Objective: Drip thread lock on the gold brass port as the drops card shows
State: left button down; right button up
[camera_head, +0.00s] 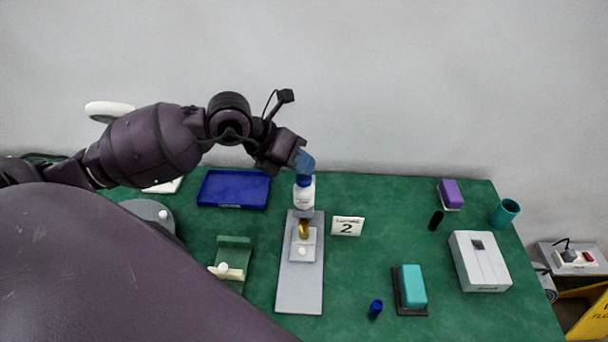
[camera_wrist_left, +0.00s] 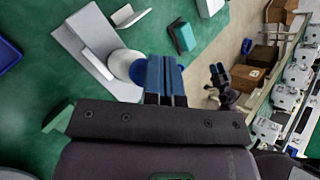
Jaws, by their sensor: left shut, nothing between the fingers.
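My left gripper (camera_head: 305,162) has blue fingertips pressed together with nothing between them. It is right at the top of a white bottle (camera_head: 304,197) with a blue collar; I cannot tell whether they touch. In the left wrist view the shut fingers (camera_wrist_left: 165,78) are beside the rounded white bottle (camera_wrist_left: 122,66). The gold brass port (camera_head: 304,229) stands on a pale block on the grey plate (camera_head: 299,292), just in front of the bottle in the head view. The drops card (camera_head: 347,226) reads 2 and stands right of the port.
A blue tray (camera_head: 234,188) and a green holder (camera_head: 234,250) are left of the plate. To the right are a teal block on a dark base (camera_head: 412,287), a blue cap (camera_head: 375,308), a white box (camera_head: 480,262), a purple block (camera_head: 451,194) and a teal cup (camera_head: 505,212).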

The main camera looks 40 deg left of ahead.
pick_arm(q)
jog(key=shift+f, duration=0.35)
pick_arm(e)
jog(key=shift+w+r, duration=0.1)
jog(key=shift+w, duration=0.35)
jog(key=shift+s, duration=0.2)
pick_arm(q)
jog(key=shift+r, duration=0.2)
jog(key=shift+r+p, duration=0.5)
jog(key=shift+r, duration=0.3)
pick_arm(e)
jog(key=shift+w+r, duration=0.3)
jog(key=shift+r, duration=0.5)
